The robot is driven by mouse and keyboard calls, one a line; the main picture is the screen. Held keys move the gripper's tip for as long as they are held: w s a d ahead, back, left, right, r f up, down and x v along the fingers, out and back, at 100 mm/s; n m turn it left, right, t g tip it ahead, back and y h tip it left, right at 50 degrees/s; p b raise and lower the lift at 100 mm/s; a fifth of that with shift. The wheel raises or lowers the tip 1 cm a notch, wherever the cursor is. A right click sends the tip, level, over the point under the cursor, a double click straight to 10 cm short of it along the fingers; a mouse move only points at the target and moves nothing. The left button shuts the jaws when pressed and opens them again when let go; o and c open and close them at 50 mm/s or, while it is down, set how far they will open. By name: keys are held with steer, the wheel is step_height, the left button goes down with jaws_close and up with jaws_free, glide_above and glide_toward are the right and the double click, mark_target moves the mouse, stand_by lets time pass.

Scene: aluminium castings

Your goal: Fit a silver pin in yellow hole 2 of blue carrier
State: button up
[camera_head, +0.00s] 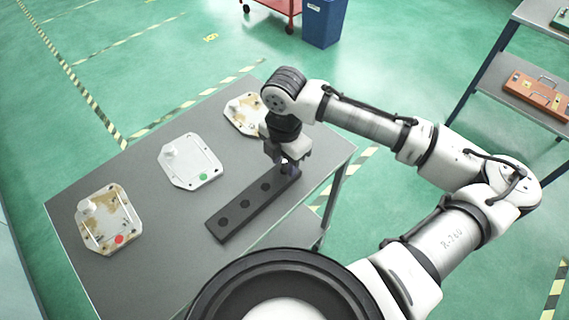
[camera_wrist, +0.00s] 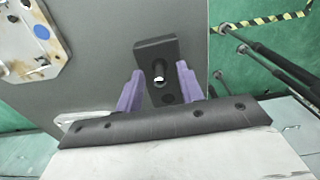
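The blue carrier is a pale, brown-stained plate; its edge shows in the wrist view (camera_wrist: 28,48), with a blue dot. In the head view the blue carrier (camera_head: 238,113) lies at the table's far end, partly hidden by my arm. A silver pin (camera_wrist: 158,77) stands in a hole of a dark rack bar (camera_wrist: 150,48). My gripper (camera_wrist: 160,90) is over the bar's far end, its purple fingers apart on either side of the pin, with gaps visible. I cannot make out yellow hole 2.
The rack bar (camera_head: 234,212) shows several dark holes. A green-dotted plate (camera_head: 185,170) and a red-dotted, stained plate (camera_head: 105,235) lie left on the grey table (camera_head: 150,265). A shelf (camera_head: 505,85) with an orange case stands right. A blue bin (camera_head: 323,25) is behind.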

steer(key=shift+f, duration=0.4)
steer(key=shift+c, duration=0.4)
jaws_close()
steer(key=shift+r, duration=0.15)
